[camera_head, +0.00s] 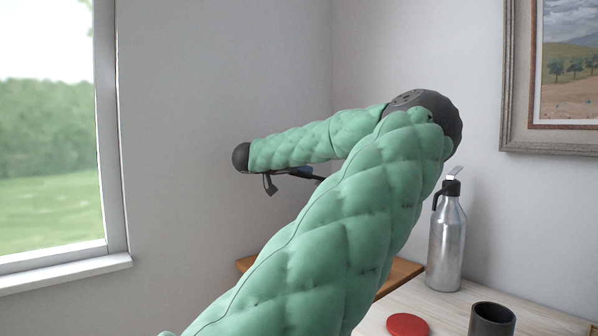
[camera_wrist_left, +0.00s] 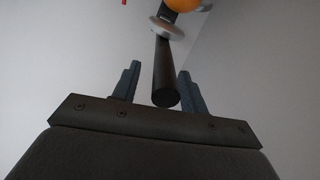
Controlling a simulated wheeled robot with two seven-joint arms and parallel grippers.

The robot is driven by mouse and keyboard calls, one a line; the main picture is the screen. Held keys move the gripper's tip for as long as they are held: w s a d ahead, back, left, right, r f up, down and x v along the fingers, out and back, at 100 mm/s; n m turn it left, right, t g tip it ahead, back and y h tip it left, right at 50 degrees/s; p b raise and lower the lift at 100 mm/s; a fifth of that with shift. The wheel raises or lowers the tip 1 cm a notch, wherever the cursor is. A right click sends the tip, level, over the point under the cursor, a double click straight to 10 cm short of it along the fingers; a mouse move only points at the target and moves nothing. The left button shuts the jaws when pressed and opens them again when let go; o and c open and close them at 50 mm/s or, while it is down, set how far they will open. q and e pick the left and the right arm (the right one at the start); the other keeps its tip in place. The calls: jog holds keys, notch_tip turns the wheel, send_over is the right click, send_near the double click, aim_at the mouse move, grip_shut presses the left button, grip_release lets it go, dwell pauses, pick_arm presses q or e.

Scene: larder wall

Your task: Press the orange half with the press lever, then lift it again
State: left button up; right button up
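My left gripper (camera_wrist_left: 159,70) is open in the left wrist view, with its two dark blue fingers apart. The black press lever (camera_wrist_left: 164,75) lies between them, its round end towards the camera; I see gaps beside it. Beyond it are a pale metal disc (camera_wrist_left: 166,28) of the press and an orange thing (camera_wrist_left: 184,5), likely the orange half, cut off by the top edge. The press body is hidden there. My right gripper is not in view.
A steel bottle (camera_head: 446,240) with a black top, a dark cup (camera_head: 491,321) and a red disc (camera_head: 407,326) stand on the pale table (camera_head: 450,305). A brown wooden surface (camera_head: 398,276) shows behind my arm. A window is left, a framed picture right.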

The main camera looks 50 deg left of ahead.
pick_arm(q)
jog(key=shift+s, duration=0.1)
jog(key=v, duration=0.7)
jog(key=shift+s, duration=0.3)
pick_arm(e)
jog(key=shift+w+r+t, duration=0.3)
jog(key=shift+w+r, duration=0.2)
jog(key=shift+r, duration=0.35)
pick_arm(q)
jog(key=shift+r, duration=0.1)
